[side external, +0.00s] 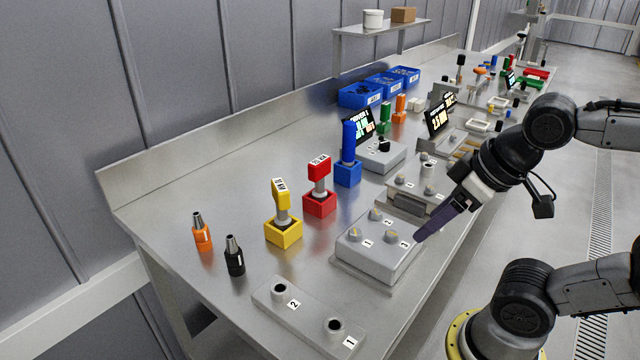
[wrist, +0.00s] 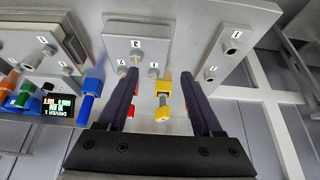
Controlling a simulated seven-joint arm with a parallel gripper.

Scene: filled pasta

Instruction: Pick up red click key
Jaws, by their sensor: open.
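The red click key (side external: 319,167) has a red head with a white label and stands upright in a red square holder (side external: 320,201) on the steel bench. It is between the yellow key (side external: 280,194) and the blue key (side external: 348,141). My gripper (side external: 421,237) is open and empty, beside the grey box with numbered knobs and apart from the red key. In the wrist view my two dark purple fingers (wrist: 161,77) are spread. The yellow key (wrist: 162,99) shows between them and the blue key (wrist: 91,88) to their left. The red key is mostly hidden by the left finger.
The grey knob box (side external: 375,252) stands between my gripper and the key row. An orange tool (side external: 201,233), a black tool (side external: 234,257) and a two-socket block (side external: 310,316) are at the near end. Blue bins (side external: 360,95) stand behind.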

